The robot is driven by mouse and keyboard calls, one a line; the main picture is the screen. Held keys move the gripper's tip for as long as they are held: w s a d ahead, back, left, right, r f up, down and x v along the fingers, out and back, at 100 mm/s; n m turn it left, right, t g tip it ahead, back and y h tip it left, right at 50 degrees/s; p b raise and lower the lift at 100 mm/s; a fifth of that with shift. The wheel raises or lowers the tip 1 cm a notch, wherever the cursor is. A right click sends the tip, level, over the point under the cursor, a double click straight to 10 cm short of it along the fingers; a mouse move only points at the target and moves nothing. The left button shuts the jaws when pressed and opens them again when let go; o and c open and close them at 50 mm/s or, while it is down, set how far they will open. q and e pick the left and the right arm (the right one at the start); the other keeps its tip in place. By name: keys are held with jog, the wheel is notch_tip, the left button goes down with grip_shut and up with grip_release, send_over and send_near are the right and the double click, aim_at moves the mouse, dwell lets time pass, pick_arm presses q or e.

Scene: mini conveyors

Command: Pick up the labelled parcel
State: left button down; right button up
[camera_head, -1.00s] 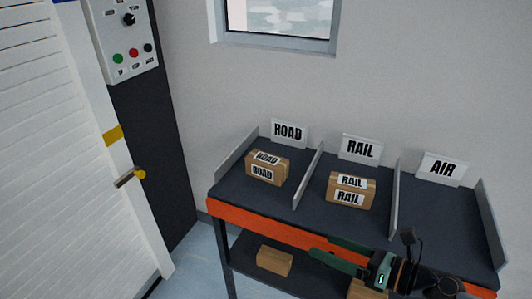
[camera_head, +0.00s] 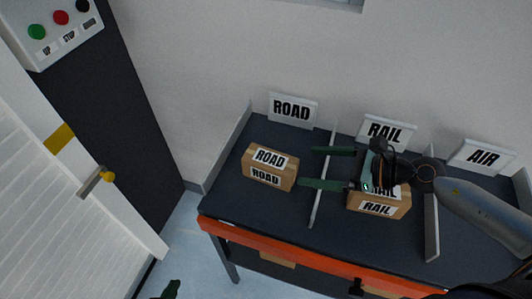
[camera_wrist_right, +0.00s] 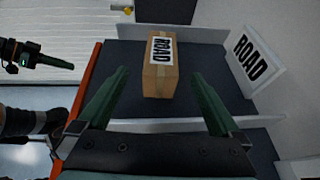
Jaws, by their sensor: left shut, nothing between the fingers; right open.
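A cardboard parcel labelled ROAD (camera_head: 269,177) sits on the dark table in the ROAD lane; it also shows in the right wrist view (camera_wrist_right: 158,78), between and beyond the fingers. A parcel labelled RAIL (camera_head: 377,210) sits in the RAIL lane, partly hidden behind my right gripper. My right gripper (camera_head: 311,168) is open and empty. Its fingers point left over the divider at the ROAD parcel, with a small gap between fingertips and parcel. My left gripper (camera_head: 172,289) shows only its green tip at the bottom edge; it is shut and empty, away from the table.
Upright signs read ROAD (camera_head: 293,109), RAIL (camera_head: 386,131) and AIR (camera_head: 482,156). A low divider (camera_head: 319,207) separates the ROAD and RAIL lanes. The table has an orange front edge (camera_head: 290,257). A door with a handle (camera_head: 92,184) stands at left.

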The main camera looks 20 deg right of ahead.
aim_at(271, 159)
jog(key=p+x, duration=0.1)
jog(key=x, duration=0.5)
jog(key=shift+w+a, duration=0.1)
jog(key=shift+a, duration=0.25)
jog(key=x, duration=0.2)
jog(key=p+x, duration=0.1)
jog(key=x, duration=0.1)
jog(key=shift+w+r, duration=0.1)
jog(key=shift+w, duration=0.4)
jog(key=shift+w+a, duration=0.2)
jog(key=shift+a, duration=0.15)
grip_shut()
